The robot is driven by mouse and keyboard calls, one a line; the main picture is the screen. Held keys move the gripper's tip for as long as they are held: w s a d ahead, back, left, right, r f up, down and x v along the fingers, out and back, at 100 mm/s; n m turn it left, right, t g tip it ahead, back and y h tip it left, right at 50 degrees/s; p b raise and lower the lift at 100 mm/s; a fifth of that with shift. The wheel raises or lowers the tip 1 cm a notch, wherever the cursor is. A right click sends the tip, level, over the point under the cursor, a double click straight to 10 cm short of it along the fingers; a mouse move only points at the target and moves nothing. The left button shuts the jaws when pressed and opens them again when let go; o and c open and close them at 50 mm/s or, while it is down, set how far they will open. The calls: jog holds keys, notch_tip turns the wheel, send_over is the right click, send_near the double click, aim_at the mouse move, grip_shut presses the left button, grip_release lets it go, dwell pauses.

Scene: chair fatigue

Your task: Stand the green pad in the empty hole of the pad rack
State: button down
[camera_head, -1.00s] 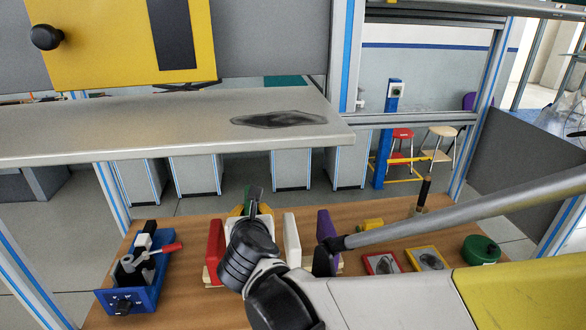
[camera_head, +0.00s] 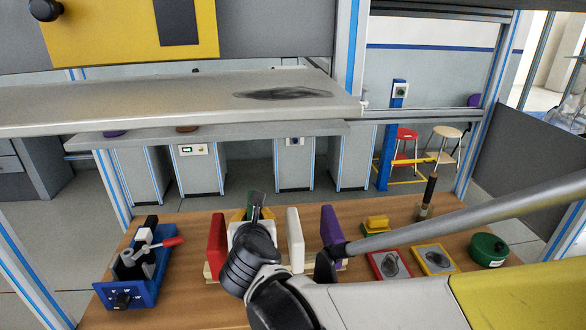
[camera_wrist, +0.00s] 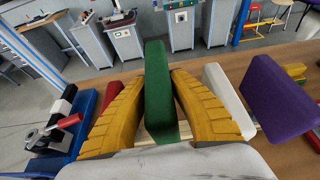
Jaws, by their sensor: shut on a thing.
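My gripper (camera_wrist: 160,100) is shut on the green pad (camera_wrist: 160,85), with a yellow finger on each side of it. The pad is upright in the wrist view. In the head view only a bit of green (camera_head: 250,205) shows behind my dark wrist. The gripper is over the pad rack, between the red pad (camera_head: 217,246) and the white pad (camera_head: 294,240). The purple pad (camera_head: 331,232) stands farther right. The wooden rack (camera_head: 208,273) is mostly covered by the pads and my arm. The pad's lower end is hidden, so I cannot tell whether it is in the hole.
A blue clamp fixture (camera_head: 130,285) with a red handle stands at the left. To the right are a yellow block (camera_head: 376,223), red and yellow framed plates (camera_head: 390,265) and a green round tin (camera_head: 488,249). A grey shelf (camera_head: 170,105) overhangs the wooden table's back.

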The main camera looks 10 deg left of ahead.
jog(key=shift+f+b, duration=0.65)
jog(key=shift+f, duration=0.5)
jog(key=shift+f+b, duration=1.8)
jog(key=shift+f, duration=0.25)
dwell(0.5)
jog(key=c, duration=1.2)
grip_release()
jog(key=shift+s, duration=0.1)
jog(key=v, duration=1.2)
